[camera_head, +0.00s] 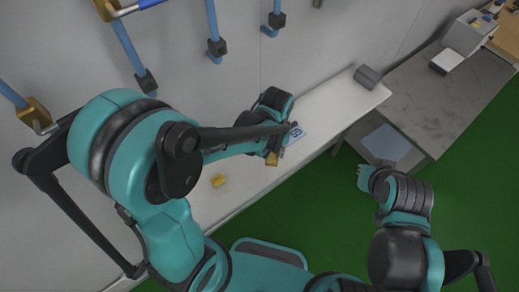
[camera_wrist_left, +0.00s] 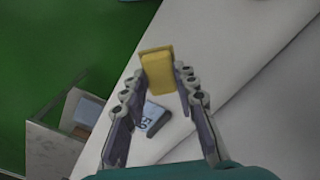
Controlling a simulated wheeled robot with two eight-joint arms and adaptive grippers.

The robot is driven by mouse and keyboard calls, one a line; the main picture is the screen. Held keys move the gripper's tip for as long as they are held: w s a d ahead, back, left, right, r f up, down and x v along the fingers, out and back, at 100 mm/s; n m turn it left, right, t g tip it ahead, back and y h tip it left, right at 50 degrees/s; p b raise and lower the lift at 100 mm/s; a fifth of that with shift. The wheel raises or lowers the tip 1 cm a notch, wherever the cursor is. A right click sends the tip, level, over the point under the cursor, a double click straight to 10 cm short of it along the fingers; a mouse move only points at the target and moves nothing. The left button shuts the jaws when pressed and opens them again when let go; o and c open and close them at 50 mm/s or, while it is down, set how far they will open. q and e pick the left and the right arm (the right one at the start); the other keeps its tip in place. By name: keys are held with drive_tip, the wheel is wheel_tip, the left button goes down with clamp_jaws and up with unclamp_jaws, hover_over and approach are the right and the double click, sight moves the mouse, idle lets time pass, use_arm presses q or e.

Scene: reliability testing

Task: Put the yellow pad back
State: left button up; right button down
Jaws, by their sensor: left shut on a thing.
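A yellow pad (camera_wrist_left: 157,72) is between the fingertips of my left gripper (camera_wrist_left: 158,82) in the wrist view, tilted a little. The gripper is shut on it. In the head view my left gripper (camera_head: 277,150) is over the white table, with the held pad (camera_head: 272,158) showing at its tip. A second yellow block (camera_head: 219,181) lies on the table to the left. A small device with a blue-and-white face (camera_head: 296,134) lies on the table by the gripper; it also shows below the pad in the wrist view (camera_wrist_left: 150,119). My right gripper (camera_head: 364,177) is off the table; its fingers are unclear.
The white table (camera_head: 330,105) runs along a grey wall. A grey side table (camera_head: 446,98) holds a boxy machine (camera_head: 468,33). Blue-handled tools (camera_head: 213,30) hang on the wall. The green floor (camera_head: 470,200) is open.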

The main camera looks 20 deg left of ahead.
use_arm(q)
drive_tip(key=w+a+f, duration=0.1)
drive_tip(key=a, duration=0.1)
drive_tip(key=w+a+f, duration=0.1)
drive_tip(key=w+f, duration=0.1)
drive_tip(key=w+a+f, duration=0.1)
drive_tip(key=a, duration=0.1)
drive_tip(key=shift+w+a+f, duration=0.15)
drive_tip(key=shift+a, duration=0.15)
drive_tip(key=shift+f+b, duration=0.4)
drive_tip(key=shift+f, duration=1.6)
drive_tip(key=o, duration=1.1)
drive_tip(key=shift+r, duration=0.1)
wheel_tip(320, 180, up, 11)
drive_tip(key=p, duration=0.2)
drive_tip(key=s+a+r+t, duration=0.1)
drive_tip(key=s+r+t, duration=0.1)
drive_tip(key=s+r, duration=0.1)
drive_tip(key=s+a+r+m+t, duration=0.1)
drive_tip(key=s+a+r+t, duration=0.1)
drive_tip(key=s+r, duration=0.2)
drive_tip(key=s+a+r+t, duration=0.1)
drive_tip(key=s+r+t, duration=0.2)
drive_tip(key=r, duration=0.1)
drive_tip(key=shift+s+a, duration=0.15)
drive_tip(key=shift+a, duration=0.2)
